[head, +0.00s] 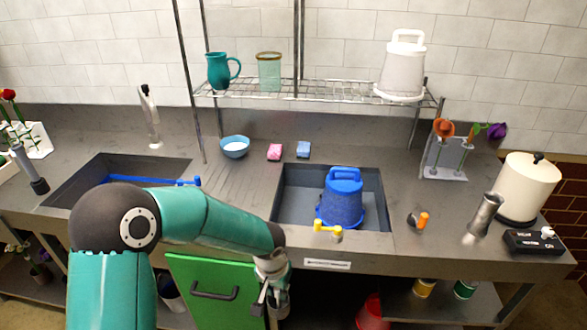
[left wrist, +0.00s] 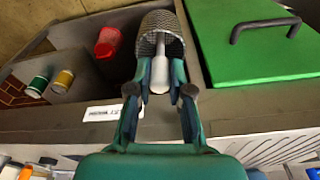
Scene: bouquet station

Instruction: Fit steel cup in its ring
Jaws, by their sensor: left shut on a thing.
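My left gripper (head: 272,286) is low in front of the counter, beside the green door. In the left wrist view the left gripper (left wrist: 160,92) is shut on a grey thing with a cross-hatched shell (left wrist: 161,24) and a pale rod-like middle. The fingers stand on either side of its pale part. I cannot tell for sure whether this is the steel cup. A tilted silver cylinder (head: 486,213) stands on the counter at the right. I cannot make out the ring in either view. My right gripper is not in view.
A green door (head: 208,292) with a dark handle is just left of the gripper. The counter's front edge carries a white label (head: 327,265). A sink (head: 291,211) holds a blue bucket (head: 343,201). A red container (head: 372,313) is below the counter.

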